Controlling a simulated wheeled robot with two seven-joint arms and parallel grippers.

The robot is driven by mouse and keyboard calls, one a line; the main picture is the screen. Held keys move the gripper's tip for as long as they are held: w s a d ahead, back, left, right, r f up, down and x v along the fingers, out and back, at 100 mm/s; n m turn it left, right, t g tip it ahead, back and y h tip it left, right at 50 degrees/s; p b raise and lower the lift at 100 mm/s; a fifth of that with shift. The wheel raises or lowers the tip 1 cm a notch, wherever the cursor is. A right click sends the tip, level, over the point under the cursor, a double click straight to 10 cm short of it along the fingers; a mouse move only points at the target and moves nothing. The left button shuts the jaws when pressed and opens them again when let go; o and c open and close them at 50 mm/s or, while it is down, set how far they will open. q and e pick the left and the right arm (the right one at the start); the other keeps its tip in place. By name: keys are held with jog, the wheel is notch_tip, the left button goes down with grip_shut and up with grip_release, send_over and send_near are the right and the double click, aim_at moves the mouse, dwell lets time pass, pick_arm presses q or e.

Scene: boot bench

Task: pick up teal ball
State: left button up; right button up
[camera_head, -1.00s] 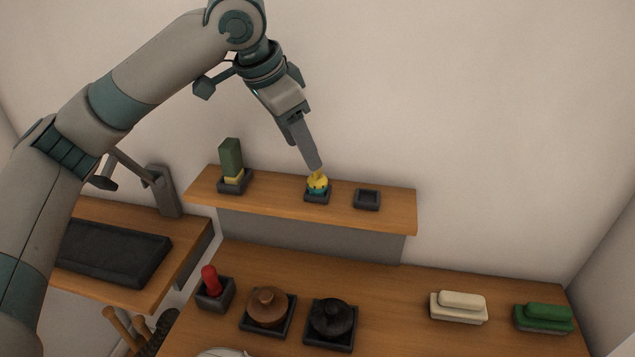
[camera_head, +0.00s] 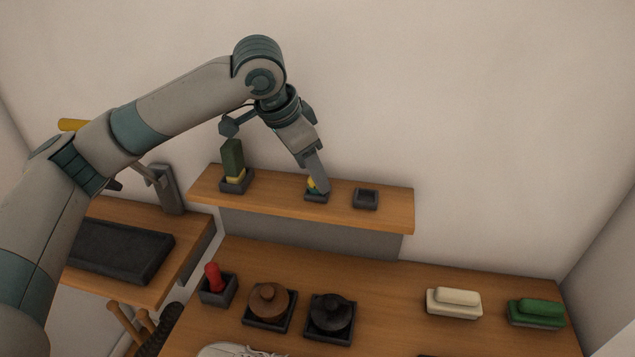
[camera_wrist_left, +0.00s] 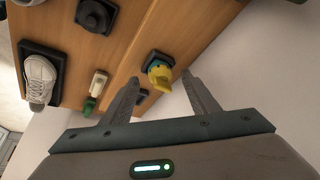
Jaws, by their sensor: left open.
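The teal ball (camera_head: 311,187), with yellow on its upper part, sits in a small dark square holder (camera_head: 316,197) in the middle of the raised shelf. In the head view my left gripper partly hides it. My left gripper (camera_head: 322,188) points down at it, its tips close to the holder. In the left wrist view the gripper (camera_wrist_left: 160,77) is open, and the teal and yellow ball (camera_wrist_left: 160,74) shows in the gap between its fingers. I cannot tell whether a finger touches it. My right gripper is not in view.
On the shelf (camera_head: 270,198), a green block on a yellow piece (camera_head: 233,160) stands left and an empty dark holder (camera_head: 366,199) right. The bench below holds a red-handled thing (camera_head: 213,277), brown (camera_head: 268,300) and black (camera_head: 331,315) round tins, and cream (camera_head: 455,302) and green (camera_head: 537,312) brushes.

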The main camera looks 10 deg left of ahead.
pick_arm(q)
jog(key=shift+x, duration=1.3)
jog(key=c, duration=1)
